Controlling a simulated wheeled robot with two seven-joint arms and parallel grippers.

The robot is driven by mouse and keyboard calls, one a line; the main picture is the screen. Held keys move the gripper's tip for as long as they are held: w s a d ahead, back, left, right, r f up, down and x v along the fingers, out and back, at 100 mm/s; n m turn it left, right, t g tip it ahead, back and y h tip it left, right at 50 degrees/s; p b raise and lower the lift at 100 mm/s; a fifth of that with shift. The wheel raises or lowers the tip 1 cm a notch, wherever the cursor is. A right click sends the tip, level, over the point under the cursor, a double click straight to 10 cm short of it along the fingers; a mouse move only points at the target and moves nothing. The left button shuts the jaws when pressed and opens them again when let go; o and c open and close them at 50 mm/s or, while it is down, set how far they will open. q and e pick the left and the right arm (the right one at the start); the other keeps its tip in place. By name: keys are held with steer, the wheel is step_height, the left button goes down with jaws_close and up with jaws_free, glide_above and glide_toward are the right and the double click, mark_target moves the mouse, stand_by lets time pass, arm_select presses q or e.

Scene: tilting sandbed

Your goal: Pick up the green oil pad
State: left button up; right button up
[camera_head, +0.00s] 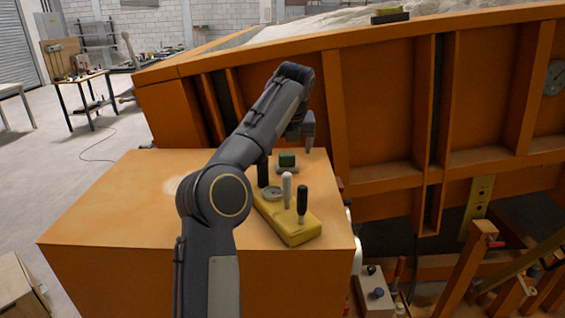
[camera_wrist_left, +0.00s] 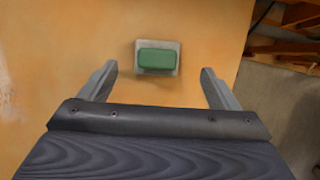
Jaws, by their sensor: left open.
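The green oil pad (camera_head: 287,159) sits on a small grey base on top of the orange cabinet. It also shows in the left wrist view (camera_wrist_left: 157,60), a green block on its light grey base, between and just beyond the fingertips. My left gripper (camera_wrist_left: 160,84) is open, with one finger on each side of the pad and nothing between them. In the head view my left arm reaches over the cabinet, and the gripper is above and close to the pad, partly hidden by the arm. My right gripper is in neither view.
A yellow block (camera_head: 290,232) with upright handles and a round grey dish stands just in front of the pad. The orange sandbed wall (camera_head: 380,120) rises behind the cabinet. A dark block with a green top (camera_head: 390,15) rests on its rim. The cabinet's left top is clear.

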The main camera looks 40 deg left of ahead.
mark_target(287, 155)
arm_select(q)
steer(key=x, duration=0.5)
steer(key=shift+s+a, duration=0.1)
steer(key=shift+s, duration=0.15)
steer(key=shift+w+f, duration=0.15)
steer(key=shift+f, duration=0.2)
steer(key=c, duration=1.1)
steer(key=shift+r, duration=0.15)
